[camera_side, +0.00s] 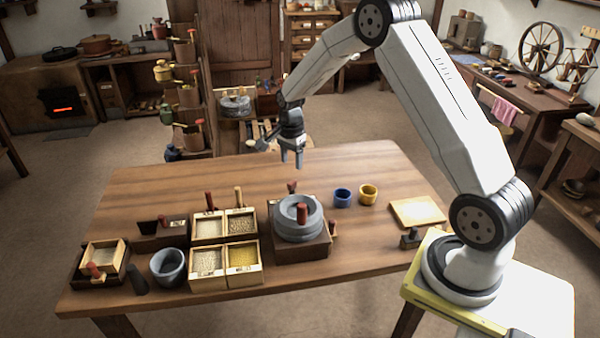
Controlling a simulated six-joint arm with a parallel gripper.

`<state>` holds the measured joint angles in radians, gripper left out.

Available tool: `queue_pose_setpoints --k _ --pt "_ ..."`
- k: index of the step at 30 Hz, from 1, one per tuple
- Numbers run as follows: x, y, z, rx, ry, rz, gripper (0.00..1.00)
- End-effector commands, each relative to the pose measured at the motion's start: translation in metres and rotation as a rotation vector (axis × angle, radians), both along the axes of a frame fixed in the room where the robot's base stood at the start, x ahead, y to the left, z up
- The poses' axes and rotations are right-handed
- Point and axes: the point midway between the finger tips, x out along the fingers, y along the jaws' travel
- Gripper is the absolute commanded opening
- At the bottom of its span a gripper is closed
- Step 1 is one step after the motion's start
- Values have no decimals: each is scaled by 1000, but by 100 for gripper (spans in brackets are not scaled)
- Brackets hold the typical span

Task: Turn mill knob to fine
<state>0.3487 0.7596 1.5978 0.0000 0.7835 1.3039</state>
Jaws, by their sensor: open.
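The mill (298,228) is a round grey stone quern on a dark wooden base, right of the table's middle. A red-brown upright handle (302,213) stands on its top stone. A small reddish knob (292,187) shows behind the stone, and a small wooden knob (333,228) sticks out at the base's right side. I cannot tell which one sets the grind, and no coarse or fine marking is readable. My gripper (292,163) points down, open and empty, above the table's far part behind the mill, apart from it.
Open boxes of grain (243,257) with upright handles stand left of the mill. A grey mortar (168,265) and a wooden tray (103,257) are further left. Blue (342,197) and yellow (368,193) cups and a pale board (417,211) are right. The table's back left is clear.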

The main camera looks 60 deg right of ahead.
Motion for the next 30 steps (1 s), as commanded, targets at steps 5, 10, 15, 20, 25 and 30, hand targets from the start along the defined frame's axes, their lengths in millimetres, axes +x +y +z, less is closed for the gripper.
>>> queue_pose_setpoints --k 5,10,15,20,25,30 --pt "0 -1 -1 0 2 -9 59" --pt "0 -1 -6 1 2 -7 59" --pt "0 -1 -20 1 3 -6 59" --pt "0 0 -39 1 3 -6 59" --pt "0 0 -59 1 2 -6 59" --pt "0 0 -73 1 2 -6 59"
